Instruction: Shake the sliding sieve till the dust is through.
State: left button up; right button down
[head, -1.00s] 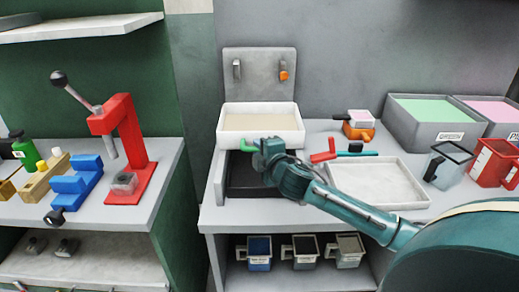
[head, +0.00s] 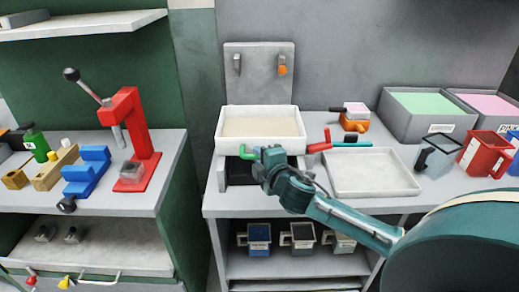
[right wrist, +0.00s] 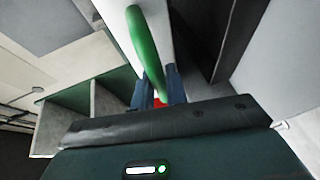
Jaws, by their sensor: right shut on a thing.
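The sieve is a white rectangular frame (head: 226,143) with a beige inside, at the back of the middle bench. I cannot tell dust from mesh inside it. It sits over a dark open bin (head: 240,172), whose back part it covers. A green handle (head: 247,153) stands at its front; it also shows in the right wrist view (right wrist: 146,45). My right gripper (head: 260,160) is shut on this handle, and its fingers (right wrist: 160,88) close around the handle's lower end in the right wrist view. My left gripper is not in view.
An empty white tray (head: 372,193) lies right of the sieve, with red and teal-handled tools behind it. Grey bins (head: 415,127) of green and pink material and clear and red jugs (head: 484,155) stand farther right. A red lever press (head: 135,125) is on the left bench.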

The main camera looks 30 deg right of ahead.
jog(key=c, duration=1.4)
grip_release()
jog(key=b+v, duration=0.1)
jog(key=v, duration=1.2)
jog(key=shift+s+r, duration=0.1)
jog(key=shift+c, duration=0.4)
